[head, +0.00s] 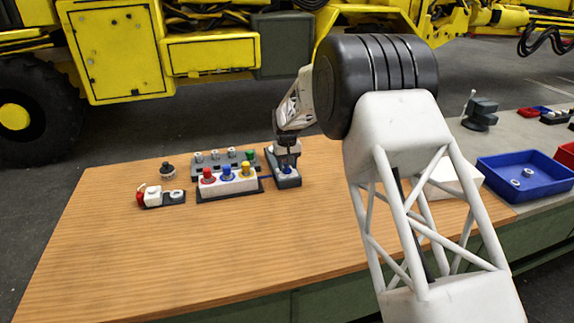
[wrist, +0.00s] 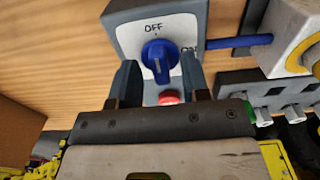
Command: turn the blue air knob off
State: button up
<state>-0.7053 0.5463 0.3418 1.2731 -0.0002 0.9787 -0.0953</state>
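The blue air knob (wrist: 160,63) sits on a white plate marked OFF at the top and ON at the right in the wrist view. Its raised ridge runs nearly up and down, with its upper end toward OFF. In the head view the grey knob box (head: 284,179) stands at the back of the table, with the knob partly hidden under my gripper (head: 287,158). In the wrist view my gripper (wrist: 158,75) is open, with one dark finger on each side of the knob's lower part. I cannot tell whether either finger touches it.
A red button (wrist: 170,97) lies between the fingers. A blue hose (wrist: 237,43) leaves the box's side. A white button box (head: 229,182) with red, blue and yellow buttons stands just left. A blue tray (head: 525,174) is far right. The front of the wooden table (head: 190,245) is clear.

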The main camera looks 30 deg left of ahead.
aim_at(287, 165)
jog(key=shift+r, duration=3.9)
